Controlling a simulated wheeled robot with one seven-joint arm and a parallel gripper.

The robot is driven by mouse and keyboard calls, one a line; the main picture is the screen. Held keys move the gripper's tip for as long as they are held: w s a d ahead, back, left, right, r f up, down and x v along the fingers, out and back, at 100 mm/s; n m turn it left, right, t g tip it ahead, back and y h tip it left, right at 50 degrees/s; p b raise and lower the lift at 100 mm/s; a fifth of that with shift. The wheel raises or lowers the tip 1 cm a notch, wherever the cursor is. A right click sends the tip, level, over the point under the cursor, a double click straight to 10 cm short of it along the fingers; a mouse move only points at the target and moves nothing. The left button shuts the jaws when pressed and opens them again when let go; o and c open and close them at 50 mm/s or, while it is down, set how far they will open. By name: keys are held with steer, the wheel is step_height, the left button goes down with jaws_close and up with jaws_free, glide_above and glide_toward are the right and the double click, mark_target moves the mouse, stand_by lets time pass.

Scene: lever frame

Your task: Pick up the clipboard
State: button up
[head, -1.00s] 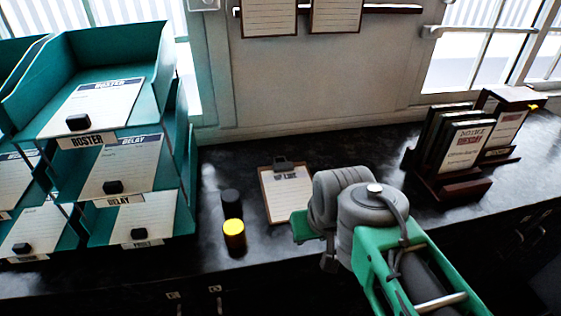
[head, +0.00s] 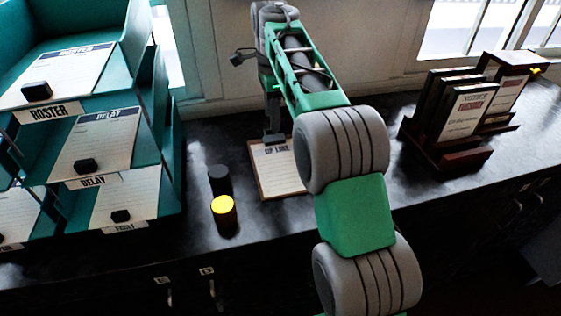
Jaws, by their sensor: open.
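The clipboard (head: 278,178) lies flat on the dark counter, with a brown board and a white sheet headed "UP LINE". My arm covers part of its right side. My gripper (head: 273,137) points down at the clipboard's far end, where the clip is, and hides most of the clip. The jaws are open but small and dark in this view. I cannot tell whether they touch the clip or stand around it.
Teal letter trays (head: 150,140) with papers stand at the left. A wooden rack (head: 447,150) of notices stands at the right. The wall is close behind.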

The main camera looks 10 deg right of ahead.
mark_target(274, 137)
steer(key=f, duration=0.3)
steer(key=f+p, duration=0.1)
steer(key=f, duration=0.2)
steer(key=shift+d+f, duration=0.2)
steer(key=shift+f, duration=0.15)
jaws_close()
